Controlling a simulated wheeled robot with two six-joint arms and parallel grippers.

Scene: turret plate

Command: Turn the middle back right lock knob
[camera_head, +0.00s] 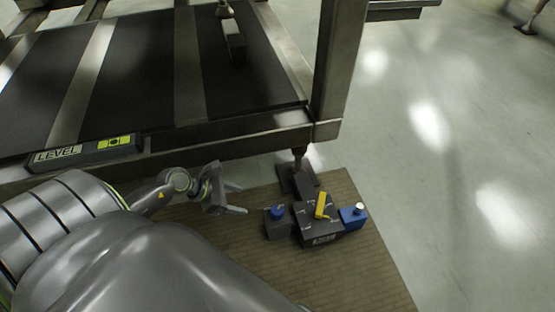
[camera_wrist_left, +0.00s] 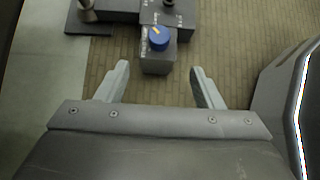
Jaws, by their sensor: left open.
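A dark turret plate fixture (camera_head: 318,239) stands on the brown slatted mat, with a yellow handle (camera_head: 321,205) on top. A blue knob (camera_head: 278,211) sits on a dark side block at its left. In the left wrist view this blue knob (camera_wrist_left: 159,38) shows a yellow pointer line. A blue block (camera_head: 351,219) with a pale knob on top is at the fixture's right. I cannot tell which knob the task names. My left gripper (camera_head: 241,198) is open and empty, left of the blue knob and apart from it. In the left wrist view the knob lies beyond the fingertips (camera_wrist_left: 160,70). My right gripper is not visible.
A metal frame table (camera_head: 230,142) with dark panels stands behind, its leg foot coming down by the fixture's back. A level (camera_head: 85,152) lies on its front edge. The brown mat (camera_head: 360,275) is clear in front of the fixture. Open floor (camera_head: 450,200) lies right.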

